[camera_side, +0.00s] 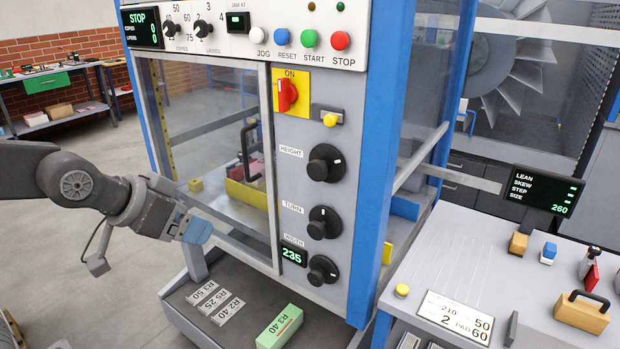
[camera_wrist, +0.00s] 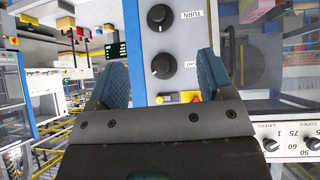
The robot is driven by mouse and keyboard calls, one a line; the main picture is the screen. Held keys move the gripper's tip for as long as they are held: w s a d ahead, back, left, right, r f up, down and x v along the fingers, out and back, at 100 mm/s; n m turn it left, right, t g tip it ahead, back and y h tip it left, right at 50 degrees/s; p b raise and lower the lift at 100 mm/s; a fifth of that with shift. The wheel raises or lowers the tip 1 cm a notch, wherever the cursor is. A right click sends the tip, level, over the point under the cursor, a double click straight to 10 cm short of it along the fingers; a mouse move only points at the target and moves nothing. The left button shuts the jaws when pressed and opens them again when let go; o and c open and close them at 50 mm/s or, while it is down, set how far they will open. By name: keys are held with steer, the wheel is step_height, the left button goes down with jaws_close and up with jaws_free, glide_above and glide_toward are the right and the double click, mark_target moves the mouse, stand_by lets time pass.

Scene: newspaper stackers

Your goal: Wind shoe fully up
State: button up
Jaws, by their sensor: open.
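The HEIGHT knob (camera_side: 326,163) is a large black dial with a white mark, high on the grey control panel (camera_side: 300,120). It also shows in the wrist view (camera_wrist: 163,66), framed between my fingers but beyond them. Below it in the side view are the TURN knob (camera_side: 323,223) and the WIDTH knob (camera_side: 322,270); the display (camera_side: 292,254) reads 235. TURN also shows in the wrist view (camera_wrist: 158,16). My gripper (camera_side: 197,229) has blue fingertips and is to the left of the panel, apart from it. In the wrist view my gripper (camera_wrist: 161,75) is open and empty. I cannot tell which part is the shoe.
The red switch (camera_side: 286,94) and a yellow button (camera_side: 329,120) sit above HEIGHT. A clear door (camera_side: 215,140) and the blue frame post (camera_side: 376,150) flank the panel. Open floor lies left.

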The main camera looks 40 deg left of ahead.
steer(key=w+d+t, duration=0.3)
steer(key=w+t, duration=0.1)
steer(key=w, duration=0.5)
steer(key=t+y, duration=0.1)
steer(key=t, duration=0.4)
glide_toward(315, 173)
steer(key=shift+n, duration=0.3)
steer(key=w, duration=1.1)
steer(key=shift+w+f, duration=0.1)
steer(key=c, duration=0.9)
